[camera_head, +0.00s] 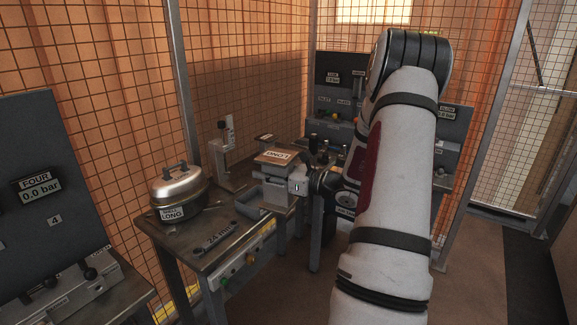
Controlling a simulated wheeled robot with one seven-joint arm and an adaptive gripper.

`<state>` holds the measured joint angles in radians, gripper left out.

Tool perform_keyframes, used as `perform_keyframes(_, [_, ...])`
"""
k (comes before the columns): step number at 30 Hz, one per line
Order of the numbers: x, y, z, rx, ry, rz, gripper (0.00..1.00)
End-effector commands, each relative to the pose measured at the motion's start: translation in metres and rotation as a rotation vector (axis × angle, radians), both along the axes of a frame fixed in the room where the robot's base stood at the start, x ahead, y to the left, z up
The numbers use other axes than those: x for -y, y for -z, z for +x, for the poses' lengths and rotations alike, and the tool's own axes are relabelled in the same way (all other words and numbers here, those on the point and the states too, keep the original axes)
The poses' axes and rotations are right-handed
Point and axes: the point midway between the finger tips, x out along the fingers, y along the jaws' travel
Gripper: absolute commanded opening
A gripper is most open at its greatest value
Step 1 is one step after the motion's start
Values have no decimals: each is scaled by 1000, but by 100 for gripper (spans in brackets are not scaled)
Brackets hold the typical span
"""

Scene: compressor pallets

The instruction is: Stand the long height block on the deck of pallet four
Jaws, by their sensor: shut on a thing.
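A block (277,157) with a tan top and a white label reading LONG, upside down in the picture, is above the right end of the workbench. My gripper (298,183) is at its right side and shut on it; my wrist and arm hide part of the fingers. I cannot tell whether the block's lower end touches anything. At the far left a dark panel (36,190) reads FOUR and 0.0 bar, with a 4 below it. A grey surface with levers (62,290) lies under that panel; I cannot tell whether a pallet deck shows there.
A grey upright gauge stand (227,155) is behind. A grey tray (250,204) is below the block. Another panel bench (340,95) and mesh fencing (245,60) stand behind.

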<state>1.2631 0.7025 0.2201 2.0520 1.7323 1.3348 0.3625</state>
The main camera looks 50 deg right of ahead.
Motion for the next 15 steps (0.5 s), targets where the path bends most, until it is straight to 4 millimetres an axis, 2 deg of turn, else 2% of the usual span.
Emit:
perform_keyframes(5, [-44, 19, 18, -2, -95, 1, 0])
perform_keyframes(10, [-105, 47, 34, -7, -221, 1, 0])
perform_keyframes(15, [-167, 71, 41, -6, -348, 1, 0])
